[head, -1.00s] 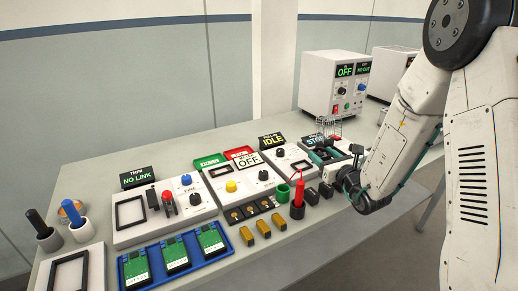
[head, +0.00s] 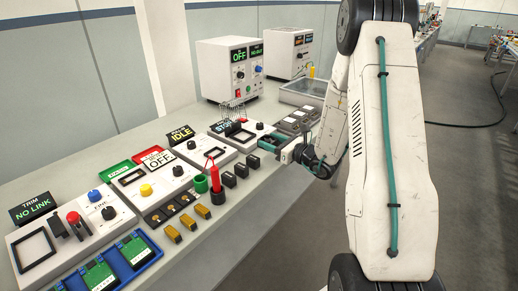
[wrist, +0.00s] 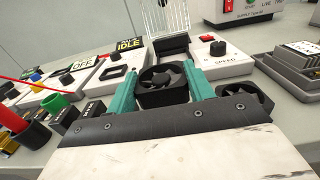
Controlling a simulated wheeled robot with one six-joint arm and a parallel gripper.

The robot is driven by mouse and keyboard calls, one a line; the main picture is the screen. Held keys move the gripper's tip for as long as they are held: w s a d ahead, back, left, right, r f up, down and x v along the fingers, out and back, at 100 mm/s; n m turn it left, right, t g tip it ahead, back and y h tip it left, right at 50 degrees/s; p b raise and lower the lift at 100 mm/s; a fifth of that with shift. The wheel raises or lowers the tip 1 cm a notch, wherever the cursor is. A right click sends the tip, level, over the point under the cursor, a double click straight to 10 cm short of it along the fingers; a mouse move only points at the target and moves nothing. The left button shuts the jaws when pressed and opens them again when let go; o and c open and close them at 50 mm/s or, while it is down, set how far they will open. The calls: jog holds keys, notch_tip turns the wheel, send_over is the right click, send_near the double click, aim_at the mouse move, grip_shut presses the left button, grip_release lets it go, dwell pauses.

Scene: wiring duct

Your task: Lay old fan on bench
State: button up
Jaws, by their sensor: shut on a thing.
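My gripper (wrist: 163,92) is shut on a black fan (wrist: 160,78), with one teal finger on each side of it. In the head view my gripper (head: 280,149) is at the bench edge, by the right-hand panel with the STOP display (head: 221,127); the fan is hard to make out there. In the wrist view the held fan is in front of the white panel with the SPEED knob (wrist: 218,48). I cannot tell whether it touches anything below. A second black fan (wrist: 243,102) is just right of my right finger. The bench (head: 262,196) runs under all this.
Several dark blocks (head: 228,179) and a red pen in a holder (head: 216,192) stand left of my gripper. A white power supply (head: 230,70) stands behind. The bench's front strip is partly bare.

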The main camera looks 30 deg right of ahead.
aim_at(271, 160)
jog(key=shift+f, duration=2.65)
jog(key=shift+f, duration=0.2)
jog(key=o, duration=1)
